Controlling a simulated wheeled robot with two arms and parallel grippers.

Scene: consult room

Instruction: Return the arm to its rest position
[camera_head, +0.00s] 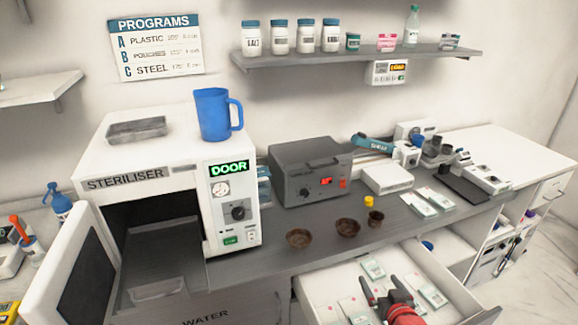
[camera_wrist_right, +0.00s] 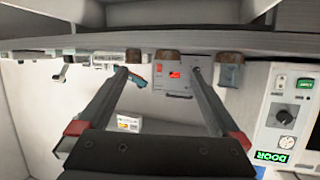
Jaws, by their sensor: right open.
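My right gripper (camera_head: 382,292) shows at the bottom of the head view, as red and dark parts over the open white drawer (camera_head: 315,293). In the right wrist view, which is upside down, its two long fingers (camera_wrist_right: 163,72) are spread wide apart with nothing between them. The grey box with a red display (camera_wrist_right: 173,83) shows beyond the fingertips. Most of my right arm is outside the head view. My left gripper is not in view.
The steriliser (camera_head: 156,182) stands at the left, its door (camera_head: 72,265) open and a blue jug (camera_head: 212,115) on top. Packets (camera_head: 374,269) lie in the drawer.

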